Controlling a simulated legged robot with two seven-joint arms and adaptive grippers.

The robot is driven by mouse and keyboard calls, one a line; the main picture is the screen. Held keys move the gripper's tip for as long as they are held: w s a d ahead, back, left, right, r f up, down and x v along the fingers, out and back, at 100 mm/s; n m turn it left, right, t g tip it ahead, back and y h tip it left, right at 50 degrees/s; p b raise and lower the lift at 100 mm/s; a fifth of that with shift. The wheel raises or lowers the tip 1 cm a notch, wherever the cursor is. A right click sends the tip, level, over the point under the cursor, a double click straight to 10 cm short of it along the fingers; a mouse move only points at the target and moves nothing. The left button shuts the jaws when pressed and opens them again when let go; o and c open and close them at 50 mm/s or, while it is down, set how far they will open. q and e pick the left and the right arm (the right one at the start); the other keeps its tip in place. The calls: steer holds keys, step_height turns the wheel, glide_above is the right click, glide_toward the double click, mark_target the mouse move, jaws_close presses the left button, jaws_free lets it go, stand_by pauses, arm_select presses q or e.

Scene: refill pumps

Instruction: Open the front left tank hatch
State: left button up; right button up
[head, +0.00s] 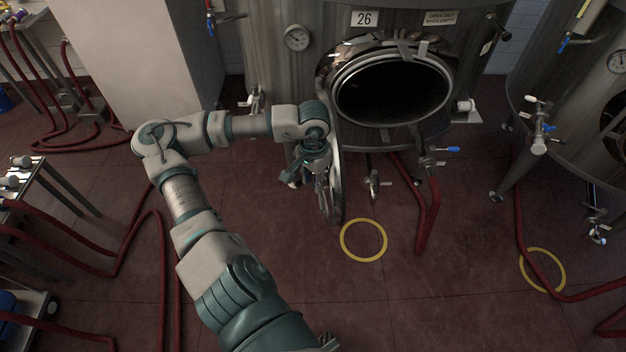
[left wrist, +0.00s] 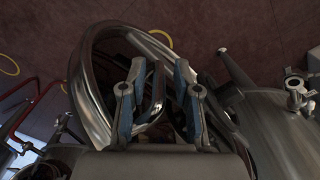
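The metal tank (head: 275,75) marked 26 stands at the top middle of the head view. Its round opening (head: 393,92) is uncovered and dark inside. The hatch door (head: 338,180) is swung out to the left of the opening and seen nearly edge-on. My left gripper (head: 322,185) is at the door's left face. In the left wrist view the door's round rim (left wrist: 88,95) shows behind my left gripper (left wrist: 160,95). Its two fingers stand apart, with a bent metal handle (left wrist: 157,90) between them and visible space beside it. My right gripper is not in view.
A second tank (head: 560,110) with valves stands at the right. Red hoses (head: 427,215) hang below the tank and lie across the floor. Yellow rings (head: 363,240) mark the floor. A metal rack (head: 60,185) is at the left. The floor beneath the door looks clear.

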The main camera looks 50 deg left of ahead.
arm_select(q)
steer(key=shift+a, duration=0.1)
steer(key=shift+r, duration=0.2)
step_height(320, 180, up, 7)
steer(key=shift+f, duration=0.1)
stand_by(0.9)
